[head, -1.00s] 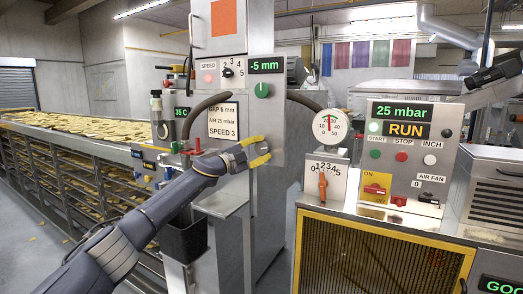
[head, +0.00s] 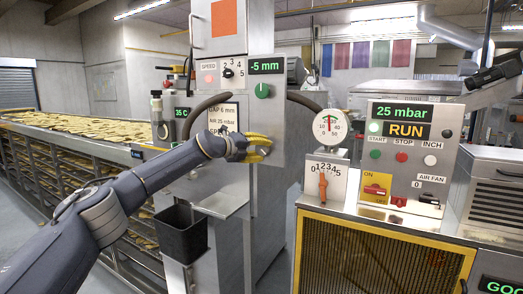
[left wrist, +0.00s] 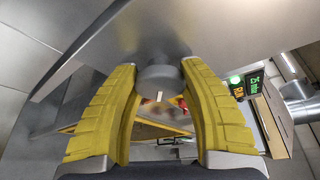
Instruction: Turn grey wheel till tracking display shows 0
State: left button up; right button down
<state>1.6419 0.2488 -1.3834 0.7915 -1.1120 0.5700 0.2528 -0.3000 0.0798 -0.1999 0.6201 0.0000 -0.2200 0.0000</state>
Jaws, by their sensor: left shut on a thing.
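The tracking display (head: 266,66) on the steel machine panel reads -5 mm in green. My left gripper (head: 262,148), with yellow fingers, is at the front of the machine below that display. In the left wrist view the grey wheel (left wrist: 160,84), a round knob with a white mark on its face, sits between the fingertips of the left gripper (left wrist: 160,72), which is shut on it. My right gripper is not in view.
A green knob (head: 262,90) is just under the display. A pressure gauge (head: 330,127) and an orange lever (head: 323,186) are to the right. A control box (head: 408,150) reads 25 mbar and RUN. A dark bin (head: 181,233) hangs below my arm.

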pick_arm(q)
jog(key=m+y, duration=0.1)
jog(key=m, duration=0.1)
jog(key=m+y, duration=0.1)
jog(key=m, duration=0.1)
jog(key=shift+s+d, duration=0.1)
jog(key=shift+d, duration=0.1)
jog(key=shift+f+m+t+y, duration=0.2)
jog(key=shift+m+t+y, duration=0.2)
jog(key=shift+m+y, duration=0.9)
jog(key=shift+f+m, duration=0.1)
jog(key=shift+m, duration=0.2)
jog(key=o, duration=1.3)
jog(key=shift+a+r, duration=0.1)
jog(key=shift+r, duration=0.1)
jog(key=shift+a+r, duration=0.1)
jog(key=shift+s+a+r, duration=0.25)
jog(key=shift+s+a, duration=0.05)
jog(key=shift+s, duration=0.15)
jog(key=v, duration=1)
jog(key=shift+s+a, duration=0.15)
jog(key=shift+s, duration=0.1)
